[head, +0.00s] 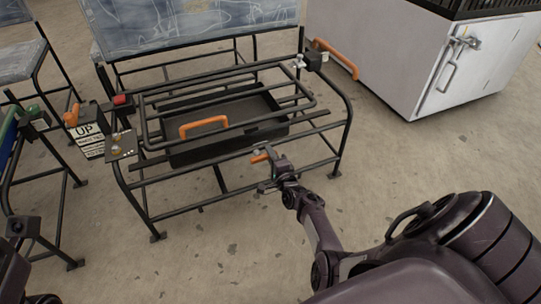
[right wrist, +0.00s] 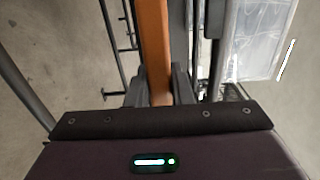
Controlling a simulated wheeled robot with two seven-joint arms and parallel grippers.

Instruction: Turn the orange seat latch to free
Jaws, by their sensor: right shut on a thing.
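The orange seat latch (head: 259,158) shows as a short orange piece at the front rail of the black tubular seat frame (head: 232,174). My right gripper (head: 272,164) is shut on it from the front right. In the right wrist view, the orange bar (right wrist: 154,45) runs lengthwise between the two dark fingers (right wrist: 155,86), which press on its sides. The gripper hides the latch's far end and mount in the head view. My left gripper is not in view; only dark parts of my body show at the lower left.
A black tray with an orange handle (head: 203,126) sits inside the frame. Another orange lever (head: 337,60) is at the back right corner. An UP sign (head: 88,133) hangs at the left. A white cabinet (head: 405,60) stands at the back right. Bare floor lies right of the frame.

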